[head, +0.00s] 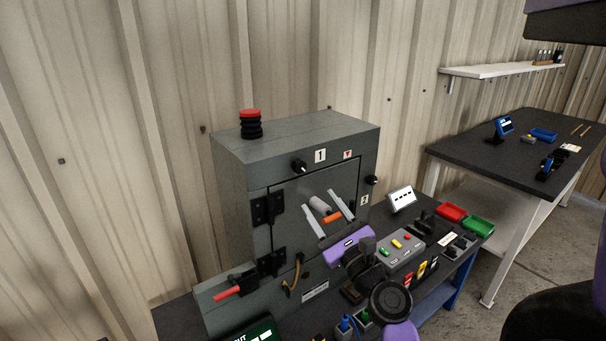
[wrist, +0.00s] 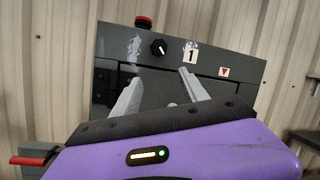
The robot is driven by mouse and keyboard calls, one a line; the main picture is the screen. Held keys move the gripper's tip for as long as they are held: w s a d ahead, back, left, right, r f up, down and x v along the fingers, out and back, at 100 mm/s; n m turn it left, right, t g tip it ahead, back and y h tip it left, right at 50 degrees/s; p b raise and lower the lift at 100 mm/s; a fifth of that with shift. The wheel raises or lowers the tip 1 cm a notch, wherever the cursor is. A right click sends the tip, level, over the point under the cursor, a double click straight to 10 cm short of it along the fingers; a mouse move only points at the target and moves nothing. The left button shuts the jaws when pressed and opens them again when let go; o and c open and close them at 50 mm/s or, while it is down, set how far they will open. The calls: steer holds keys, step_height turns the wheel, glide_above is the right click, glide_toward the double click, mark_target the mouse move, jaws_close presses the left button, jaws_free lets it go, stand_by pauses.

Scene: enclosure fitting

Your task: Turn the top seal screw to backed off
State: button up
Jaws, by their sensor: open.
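The top seal screw (head: 299,166) is a black knob high on the front of the grey enclosure (head: 232,190), left of a label with a 1. It also shows in the wrist view (wrist: 158,47), with a small light mark on its face. My gripper (head: 319,200) is in front of the enclosure door, below the screw and apart from it. In the wrist view its two grey fingers (wrist: 162,77) are spread with nothing gripped between them, their tips just below the screw.
A second black knob (head: 372,180) sits on the enclosure's right edge. A red-topped black stack (head: 251,124) stands on its top. A red-handled lever (head: 228,293) is at lower left. A grey button box (head: 400,249) and red and green trays are on the bench at right.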

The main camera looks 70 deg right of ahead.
mark_target(302, 170)
steer(key=w+d+r+m, duration=0.1)
steer(key=w, duration=0.1)
steer(key=w+d+r+m+t+p, duration=0.1)
steer(key=r+m, duration=0.1)
steer(key=w+d+r+m+p, duration=0.1)
steer(key=w+d+r, duration=0.1)
steer(key=shift+w+r+m+t+y, duration=0.15)
steer(key=shift+w+m+t+y, duration=0.15)
steer(key=shift+w+m, duration=0.1)
steer(key=shift+w+d+r+p, duration=0.1)
steer(key=shift+w+d+p, duration=0.15)
steer(key=shift+w+p, duration=0.15)
jaws_close()
